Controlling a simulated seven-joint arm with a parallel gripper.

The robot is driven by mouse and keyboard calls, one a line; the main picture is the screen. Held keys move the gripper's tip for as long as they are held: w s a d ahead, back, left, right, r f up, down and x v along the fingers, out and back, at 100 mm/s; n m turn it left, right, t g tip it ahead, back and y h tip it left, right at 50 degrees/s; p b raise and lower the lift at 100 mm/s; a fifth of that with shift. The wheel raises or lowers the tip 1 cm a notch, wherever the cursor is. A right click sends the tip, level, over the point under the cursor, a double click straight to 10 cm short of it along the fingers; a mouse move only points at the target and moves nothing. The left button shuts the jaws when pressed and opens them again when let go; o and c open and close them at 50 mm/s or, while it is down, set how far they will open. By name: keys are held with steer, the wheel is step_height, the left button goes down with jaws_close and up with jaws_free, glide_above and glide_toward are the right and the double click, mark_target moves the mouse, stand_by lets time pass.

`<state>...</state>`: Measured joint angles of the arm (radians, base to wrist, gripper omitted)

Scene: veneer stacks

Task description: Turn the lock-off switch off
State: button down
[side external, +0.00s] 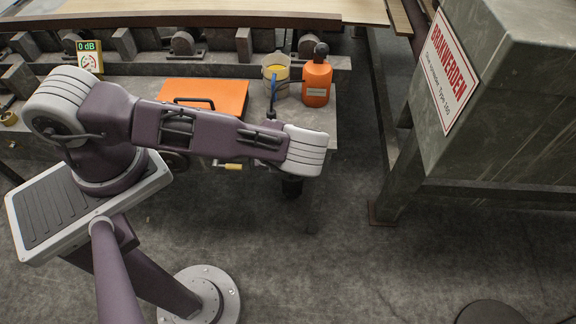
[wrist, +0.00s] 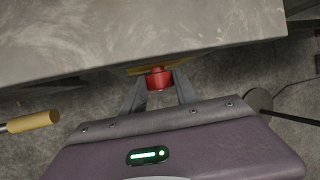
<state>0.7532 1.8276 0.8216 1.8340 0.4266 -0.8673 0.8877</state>
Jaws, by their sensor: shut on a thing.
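The lock-off switch is a red knob (wrist: 159,79) on a yellow plate (wrist: 146,70) at the edge of the grey bench in the wrist view. My gripper (wrist: 160,84) has one finger on each side of the knob and is shut on it. Part of the knob and most of the yellow plate are hidden. I cannot tell which position the switch is in. In the side external view my gripper (side external: 292,187) shows only as a dark shape under my arm's end, in front of the bench, and the switch is hidden there.
A yellow-handled lever (side external: 234,166) sticks out from the bench front, left of my gripper; it also shows in the wrist view (wrist: 33,121). On the bench are an orange case (side external: 205,95), a clear cup (side external: 275,75) and an orange bottle (side external: 316,83). A grey cabinet (side external: 505,115) stands right.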

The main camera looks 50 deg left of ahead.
steer(key=shift+s+a+f+n+t+h, duration=0.1)
steer(key=shift+a+n+t+h, duration=0.1)
steer(key=shift+t+h, duration=0.3)
steer(key=shift+s+a+n+t+h, duration=0.1)
steer(key=shift+n+t+h, duration=0.1)
steer(key=shift+t+h, duration=0.3)
steer(key=shift+f+t+h, duration=0.1)
steer(key=shift+t+h, duration=0.5)
steer(key=shift+t, duration=0.3)
steer(key=shift+d+n, duration=0.1)
steer(key=shift+n, duration=0.2)
steer(key=c, duration=0.9)
jaws_free()
steer(key=shift+c, duration=0.2)
steer(key=shift+s, duration=0.1)
